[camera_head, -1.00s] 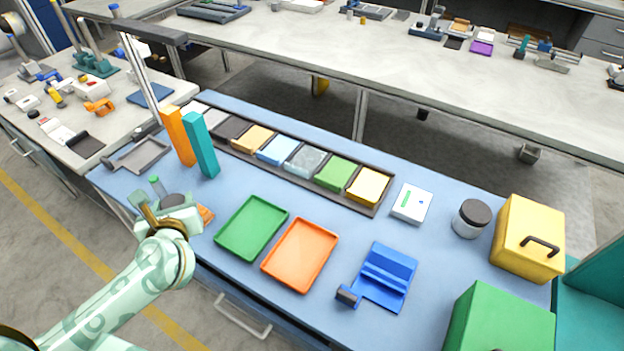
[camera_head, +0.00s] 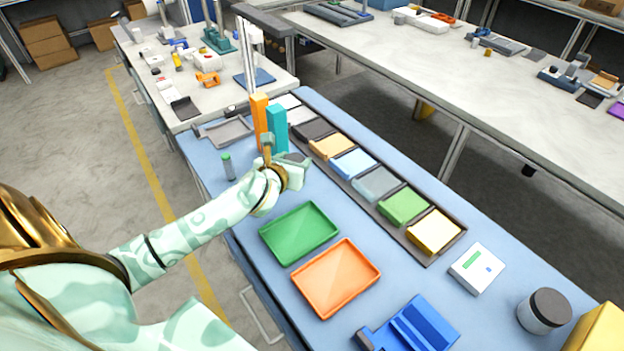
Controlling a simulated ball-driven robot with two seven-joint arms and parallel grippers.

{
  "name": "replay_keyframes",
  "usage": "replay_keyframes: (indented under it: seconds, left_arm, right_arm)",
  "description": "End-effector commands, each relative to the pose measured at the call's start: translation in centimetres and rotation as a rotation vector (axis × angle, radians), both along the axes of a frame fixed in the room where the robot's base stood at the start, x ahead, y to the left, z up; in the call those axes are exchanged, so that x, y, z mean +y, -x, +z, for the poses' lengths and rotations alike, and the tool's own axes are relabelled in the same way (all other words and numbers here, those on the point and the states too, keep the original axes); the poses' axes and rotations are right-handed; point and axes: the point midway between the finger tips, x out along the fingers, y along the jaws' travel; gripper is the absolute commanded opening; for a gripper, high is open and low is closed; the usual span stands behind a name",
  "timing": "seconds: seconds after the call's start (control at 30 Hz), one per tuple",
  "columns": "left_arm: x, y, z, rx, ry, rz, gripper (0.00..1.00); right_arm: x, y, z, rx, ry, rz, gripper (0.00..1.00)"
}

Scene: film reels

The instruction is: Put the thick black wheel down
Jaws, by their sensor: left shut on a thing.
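My left gripper (camera_head: 286,166) is in the middle of the view, above the blue worktop near the teal block. It is shut on a dark, flat round piece, the thick black wheel (camera_head: 293,158), which shows only in part between and behind the fingers. Whether the wheel touches anything below is hard to tell. The green tray (camera_head: 300,232) and the orange tray (camera_head: 337,278) lie empty on the worktop, nearer than the gripper. My right gripper is not in view.
An upright orange block (camera_head: 260,120) and teal block (camera_head: 277,132) stand just behind the gripper. A long dark rack (camera_head: 408,240) of coloured boxes runs to the right. A grey tray (camera_head: 228,132) and a green-capped bottle (camera_head: 228,166) are at left. A white device (camera_head: 477,268) lies at right.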

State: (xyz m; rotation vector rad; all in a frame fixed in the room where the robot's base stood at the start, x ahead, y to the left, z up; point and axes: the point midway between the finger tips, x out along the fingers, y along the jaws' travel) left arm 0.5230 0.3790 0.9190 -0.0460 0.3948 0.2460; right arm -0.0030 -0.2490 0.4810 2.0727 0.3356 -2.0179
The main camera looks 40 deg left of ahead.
Motion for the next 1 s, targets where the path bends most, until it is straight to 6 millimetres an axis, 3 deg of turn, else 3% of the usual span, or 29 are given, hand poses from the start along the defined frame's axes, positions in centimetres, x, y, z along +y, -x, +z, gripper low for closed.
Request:
replay_keyframes:
  seconds: [0.1, 0.3, 0.5, 0.73, 1.0]
  left_arm:
    - [0.6, -2.4, -2.6, 0.004, 0.001, 0.002, 0.27]
    - [1.2, -4.6, -5.3, 0.003, 0.002, 0.000, 0.27]
    - [1.4, -5.5, -6.1, 0.001, 0.001, 0.000, 0.27]
    - [1.5, -5.9, -9.7, 0.003, 0.000, 0.001, 0.27]
    - [1.5, -5.9, -9.5, 0.000, 0.000, 0.000, 0.27]
  right_arm:
    - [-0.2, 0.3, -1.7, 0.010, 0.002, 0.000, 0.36]
    - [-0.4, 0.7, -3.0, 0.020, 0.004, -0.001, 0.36]
    - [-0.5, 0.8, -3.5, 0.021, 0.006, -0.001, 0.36]
    - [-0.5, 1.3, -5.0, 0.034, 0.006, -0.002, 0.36]
    - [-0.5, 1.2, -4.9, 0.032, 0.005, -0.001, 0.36]
